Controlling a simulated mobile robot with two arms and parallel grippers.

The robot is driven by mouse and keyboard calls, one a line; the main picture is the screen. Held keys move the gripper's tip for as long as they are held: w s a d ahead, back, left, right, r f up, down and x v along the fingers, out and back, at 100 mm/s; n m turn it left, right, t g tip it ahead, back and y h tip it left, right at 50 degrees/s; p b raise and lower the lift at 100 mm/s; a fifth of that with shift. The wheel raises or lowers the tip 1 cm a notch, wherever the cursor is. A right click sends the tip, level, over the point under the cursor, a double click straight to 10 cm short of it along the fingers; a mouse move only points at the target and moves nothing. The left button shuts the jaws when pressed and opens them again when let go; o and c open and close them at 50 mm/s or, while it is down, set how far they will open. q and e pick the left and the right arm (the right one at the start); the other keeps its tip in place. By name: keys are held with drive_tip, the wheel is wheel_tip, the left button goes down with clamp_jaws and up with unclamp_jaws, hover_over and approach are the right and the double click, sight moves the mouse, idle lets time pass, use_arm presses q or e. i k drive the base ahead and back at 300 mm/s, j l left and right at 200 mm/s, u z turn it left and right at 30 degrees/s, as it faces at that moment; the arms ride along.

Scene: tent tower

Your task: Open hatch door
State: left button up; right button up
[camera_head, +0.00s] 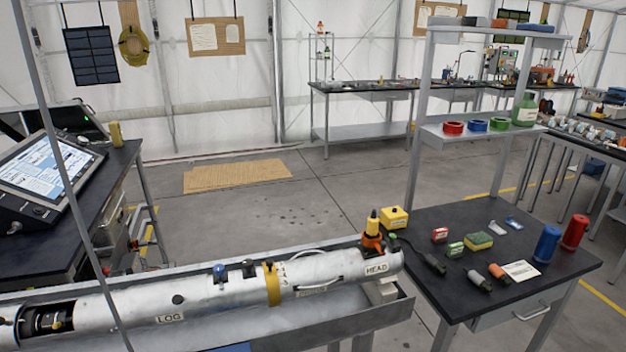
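No thing that I can clearly name as a hatch door shows in the head view. A long silver cylinder (215,302) with "LOG" and "HEAD" labels lies in a grey metal trough (375,318) across the lower left. A dark rectangular opening (45,320) with parts inside shows near its left end; I cannot tell whether a door belongs to it. A yellow band (271,285) wraps the cylinder, and a blue knob (219,271) sits on top. Neither of my grippers is in view.
A dark-topped table (440,220) at the right holds small boxes, tools, a blue cylinder (547,244) and a red cylinder (575,232). A shelf rises behind it. A tilted screen (45,170) stands on the left desk. Open floor (270,215) with a tan mat (237,176) lies beyond the trough.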

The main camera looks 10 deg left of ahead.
sight(147, 299)
drive_tip(key=u, duration=1.35)
